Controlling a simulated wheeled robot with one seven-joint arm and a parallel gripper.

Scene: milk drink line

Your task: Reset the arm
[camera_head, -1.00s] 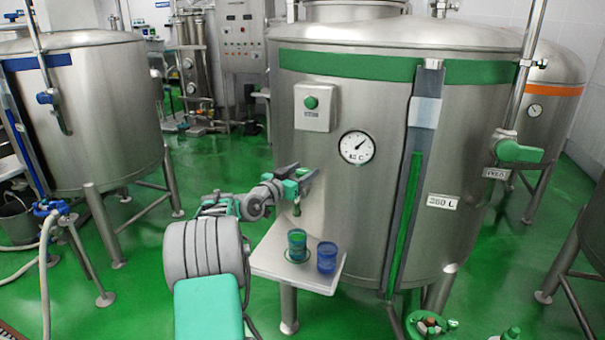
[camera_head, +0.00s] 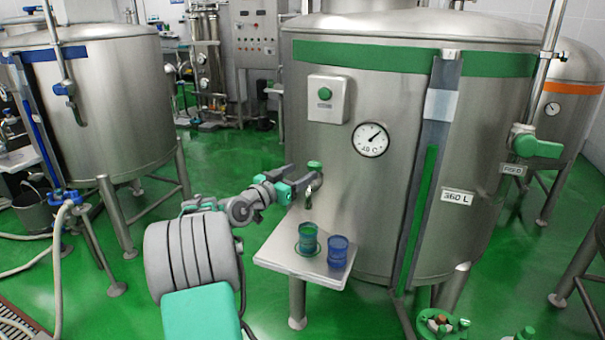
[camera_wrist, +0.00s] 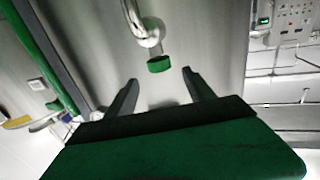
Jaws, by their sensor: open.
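My arm reaches from the lower left toward the green-banded steel tank. My gripper (camera_head: 297,187) is close to the tank's small tap (camera_head: 309,195), above the left part of a small shelf. In the wrist view my gripper (camera_wrist: 155,84) has its two dark fingers spread apart with nothing between them. A green-ended metal tap (camera_wrist: 158,64) is just beyond the fingertips, and I see no contact there.
A green cup (camera_head: 308,237) and a blue cup (camera_head: 338,250) stand on the white shelf (camera_head: 272,250) below my gripper. The green-banded tank (camera_head: 400,130) is close in front. A blue-banded tank (camera_head: 105,100) stands left, with open green floor between.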

